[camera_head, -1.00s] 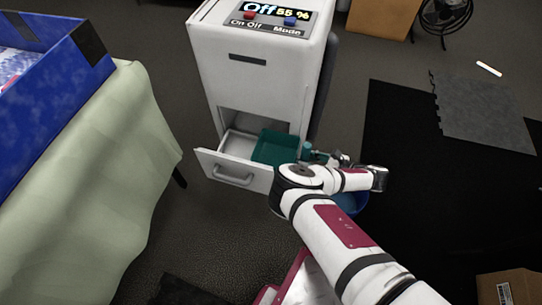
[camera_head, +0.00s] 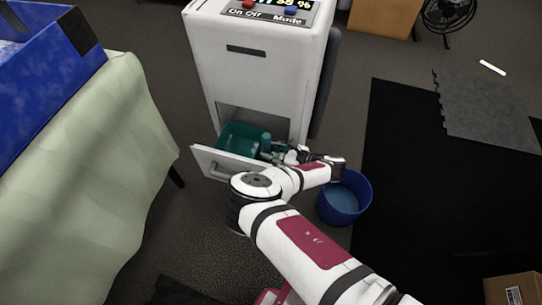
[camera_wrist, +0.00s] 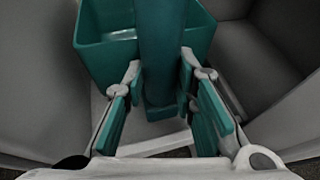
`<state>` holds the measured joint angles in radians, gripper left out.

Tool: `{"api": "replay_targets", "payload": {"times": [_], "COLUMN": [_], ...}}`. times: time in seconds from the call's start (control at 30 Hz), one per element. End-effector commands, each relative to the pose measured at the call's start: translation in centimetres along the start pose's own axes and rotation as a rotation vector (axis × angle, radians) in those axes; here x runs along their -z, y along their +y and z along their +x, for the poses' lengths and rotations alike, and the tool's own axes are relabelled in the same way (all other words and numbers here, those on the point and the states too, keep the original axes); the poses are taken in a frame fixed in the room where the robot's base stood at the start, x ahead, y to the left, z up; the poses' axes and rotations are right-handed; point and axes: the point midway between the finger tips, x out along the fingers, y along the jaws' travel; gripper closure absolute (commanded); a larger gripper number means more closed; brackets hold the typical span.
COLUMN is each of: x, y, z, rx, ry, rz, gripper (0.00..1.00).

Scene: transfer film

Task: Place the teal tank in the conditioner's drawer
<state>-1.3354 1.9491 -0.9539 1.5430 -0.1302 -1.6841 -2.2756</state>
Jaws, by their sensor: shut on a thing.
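The teal tank (camera_head: 238,137) is an open-topped box at the drawer opening of the white conditioner (camera_head: 260,70). The conditioner's drawer (camera_head: 208,160) is pulled out, and the tank is in or just above it; its underside is hidden. My gripper (camera_head: 268,151) is at the tank's near right side. In the wrist view my gripper (camera_wrist: 160,90) is shut on an upright teal handle post of the tank (camera_wrist: 105,45), between its two teal-padded fingers.
A blue bucket (camera_head: 343,200) stands on the floor right of the drawer, beneath my arm. A table with a pale green cloth (camera_head: 90,170) and a blue crate (camera_head: 45,85) is at the left. A black mat (camera_head: 430,200) lies at the right.

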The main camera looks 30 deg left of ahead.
Motion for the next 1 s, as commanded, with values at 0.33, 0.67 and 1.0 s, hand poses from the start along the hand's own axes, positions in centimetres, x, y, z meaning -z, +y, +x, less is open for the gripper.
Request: {"api": "replay_targets", "payload": {"times": [0.33, 0.67, 1.0], "x": [1.6, 1.9, 1.8], "y": [0.0, 0.0, 0.0], "z": [0.8, 0.9, 0.8], "rx": [-0.001, -0.001, -0.001], "ry": [-0.005, -0.003, -0.003], "rz": [-0.002, -0.001, -0.001], "gripper": [1.0, 0.57, 0.55]}}
